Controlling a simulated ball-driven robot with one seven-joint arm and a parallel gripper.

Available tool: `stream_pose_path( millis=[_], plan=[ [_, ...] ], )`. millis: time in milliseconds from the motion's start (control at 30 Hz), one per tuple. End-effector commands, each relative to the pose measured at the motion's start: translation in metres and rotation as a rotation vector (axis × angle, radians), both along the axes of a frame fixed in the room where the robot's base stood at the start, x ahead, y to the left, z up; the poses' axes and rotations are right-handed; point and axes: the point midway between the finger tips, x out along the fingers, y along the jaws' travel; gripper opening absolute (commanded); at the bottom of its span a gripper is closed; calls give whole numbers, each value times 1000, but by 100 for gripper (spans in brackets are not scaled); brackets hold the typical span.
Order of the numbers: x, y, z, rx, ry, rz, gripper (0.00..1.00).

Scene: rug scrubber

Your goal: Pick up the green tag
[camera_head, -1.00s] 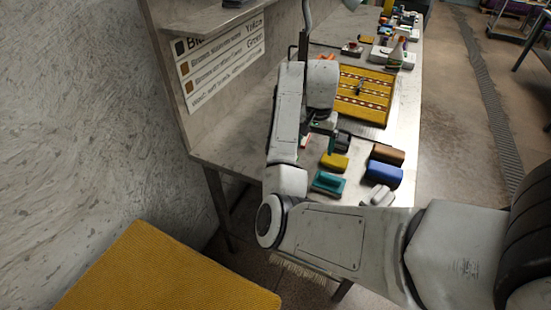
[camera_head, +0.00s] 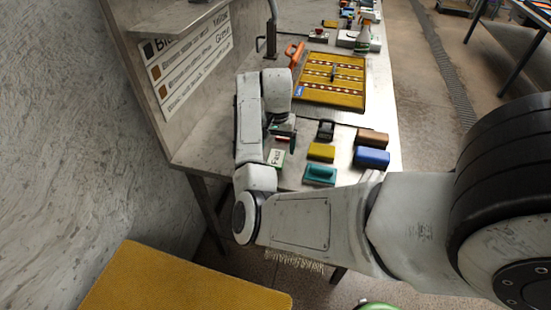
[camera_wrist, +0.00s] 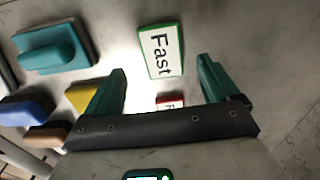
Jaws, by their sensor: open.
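The green tag (camera_wrist: 161,50) is a white card with a green border and the word "Fast", lying flat on the grey table. It also shows in the head view (camera_head: 276,158), just below my gripper and beside my forearm. My gripper (camera_wrist: 162,76) is open, its two teal fingers spread wide with nothing between them. In the wrist view the tag lies beyond the fingertips, roughly centred between them. A smaller red-bordered tag (camera_wrist: 169,102) lies nearer the gripper's palm, partly hidden by it.
A teal scrubber (camera_head: 320,174), yellow sponge (camera_head: 321,152), blue block (camera_head: 371,157), brown block (camera_head: 372,138) and black item (camera_head: 326,130) lie right of the tag. A patterned yellow rug (camera_head: 345,97) lies behind. A wall with a sign (camera_head: 190,65) bounds the left.

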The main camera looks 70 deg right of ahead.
Motion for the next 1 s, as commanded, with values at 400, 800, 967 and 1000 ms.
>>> stream_pose_path(
  millis=[400,800,967,1000],
  plan=[
    [4,0,-47,1,1,0,88],
    [4,-1,-47,0,0,0,71],
    [4,-1,-47,0,0,0,56],
    [4,-1,-47,0,0,0,52]
  ],
)
